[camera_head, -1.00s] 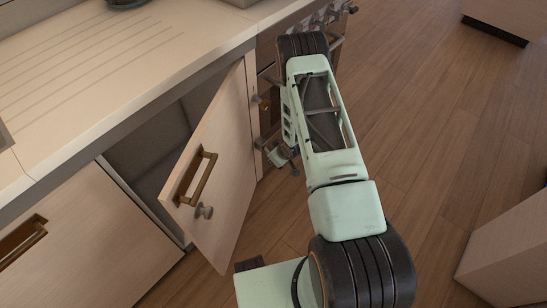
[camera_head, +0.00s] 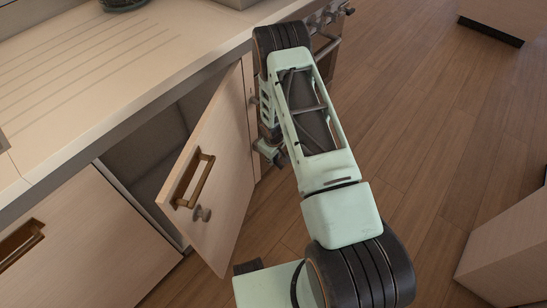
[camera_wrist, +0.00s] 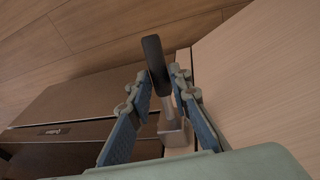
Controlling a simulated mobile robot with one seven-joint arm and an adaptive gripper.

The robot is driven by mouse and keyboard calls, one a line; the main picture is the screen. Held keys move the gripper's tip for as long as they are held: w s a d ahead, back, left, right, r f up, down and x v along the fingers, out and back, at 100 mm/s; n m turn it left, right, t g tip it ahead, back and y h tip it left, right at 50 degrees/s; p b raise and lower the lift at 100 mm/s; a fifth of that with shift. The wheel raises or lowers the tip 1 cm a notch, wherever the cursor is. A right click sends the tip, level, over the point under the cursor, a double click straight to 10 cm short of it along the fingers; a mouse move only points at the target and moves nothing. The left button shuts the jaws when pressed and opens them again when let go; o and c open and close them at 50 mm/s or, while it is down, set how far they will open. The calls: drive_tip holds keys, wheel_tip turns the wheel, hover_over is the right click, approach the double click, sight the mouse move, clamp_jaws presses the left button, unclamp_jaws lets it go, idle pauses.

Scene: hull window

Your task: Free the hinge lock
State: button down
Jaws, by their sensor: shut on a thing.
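In the wrist view a hinge lock (camera_wrist: 155,62) shows as a dark rounded lever on a grey metal stem. Its stem runs down to a small grey block (camera_wrist: 175,133) beside the pale door panel (camera_wrist: 265,75). My gripper (camera_wrist: 163,80) has its two blue-padded fingers on either side of the lever, shut on it. In the head view my gripper (camera_head: 270,153) is at the far edge of the open cabinet door (camera_head: 222,150), low beside the counter. The lock itself is too small and covered there to make out clearly.
The pale counter (camera_head: 110,70) runs above, and the cabinet's dark inside shows behind the door. A pale block (camera_head: 510,255) stands at right. Wooden floor (camera_head: 430,150) between is clear.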

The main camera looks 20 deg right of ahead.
drive_tip(key=c, duration=1.8)
unclamp_jaws()
drive_tip(key=shift+o, duration=0.2)
drive_tip(key=v, duration=1.2)
drive_tip(key=shift+d, duration=0.1)
